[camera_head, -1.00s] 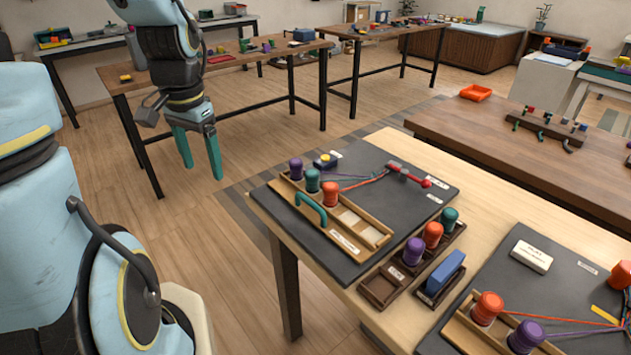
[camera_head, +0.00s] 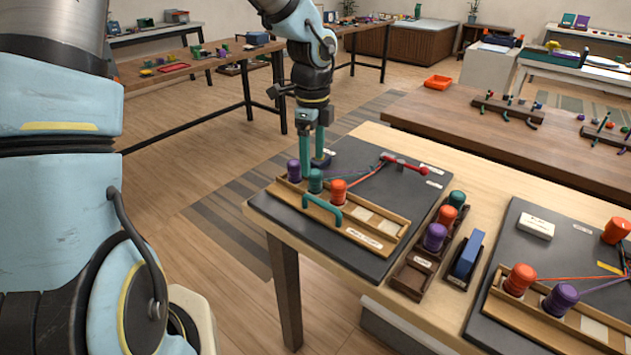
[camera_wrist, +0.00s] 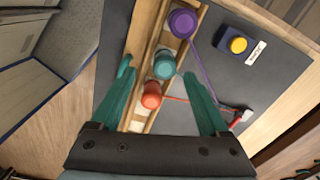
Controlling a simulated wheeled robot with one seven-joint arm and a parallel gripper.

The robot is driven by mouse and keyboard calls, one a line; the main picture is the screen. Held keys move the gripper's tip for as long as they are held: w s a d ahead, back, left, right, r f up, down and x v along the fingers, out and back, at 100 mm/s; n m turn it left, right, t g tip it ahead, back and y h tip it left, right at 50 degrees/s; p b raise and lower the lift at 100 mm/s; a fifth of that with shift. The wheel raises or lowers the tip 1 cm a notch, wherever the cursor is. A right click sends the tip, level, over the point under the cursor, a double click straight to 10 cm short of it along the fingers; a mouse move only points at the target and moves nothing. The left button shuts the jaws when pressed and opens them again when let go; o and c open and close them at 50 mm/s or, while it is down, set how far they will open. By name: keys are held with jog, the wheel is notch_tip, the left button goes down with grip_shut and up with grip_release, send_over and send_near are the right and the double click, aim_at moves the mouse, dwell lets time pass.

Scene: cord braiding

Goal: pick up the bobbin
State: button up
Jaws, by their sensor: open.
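Three bobbins stand upright in the slots of a wooden rack (camera_head: 385,243) on the near board: purple (camera_head: 293,171), teal (camera_head: 316,181) and orange (camera_head: 338,192). In the wrist view they line up as purple (camera_wrist: 183,22), teal (camera_wrist: 164,65) and orange (camera_wrist: 151,95). My gripper (camera_head: 314,166) points down over the rack, by the teal bobbin. In the wrist view its teal fingers (camera_wrist: 157,72) are spread wide, with the teal and orange bobbins showing between them. Nothing is held. Contact with a bobbin cannot be told.
A teal handle (camera_head: 323,211) arches at the rack's front. Cords run from the bobbins to a red clamp (camera_head: 405,163). A side tray (camera_head: 410,281) holds purple, orange and teal bobbins, beside a blue block (camera_head: 468,254). Another board (camera_head: 490,325) with bobbins lies right. A yellow-topped button box (camera_wrist: 234,41) is nearby.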

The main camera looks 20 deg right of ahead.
aim_at(315, 172)
jog(key=shift+w+d+f+p, duration=0.1)
jog(key=shift+f+p, duration=0.05)
jog(key=shift+f, duration=0.8)
jog(key=shift+d+f+p, duration=0.15)
jog(key=shift+f+p, duration=0.05)
jog(key=shift+f, duration=0.75)
jog(key=shift+w+d+f+p, duration=0.1)
jog(key=shift+f+p, duration=0.05)
jog(key=shift+f, duration=0.8)
grip_shut()
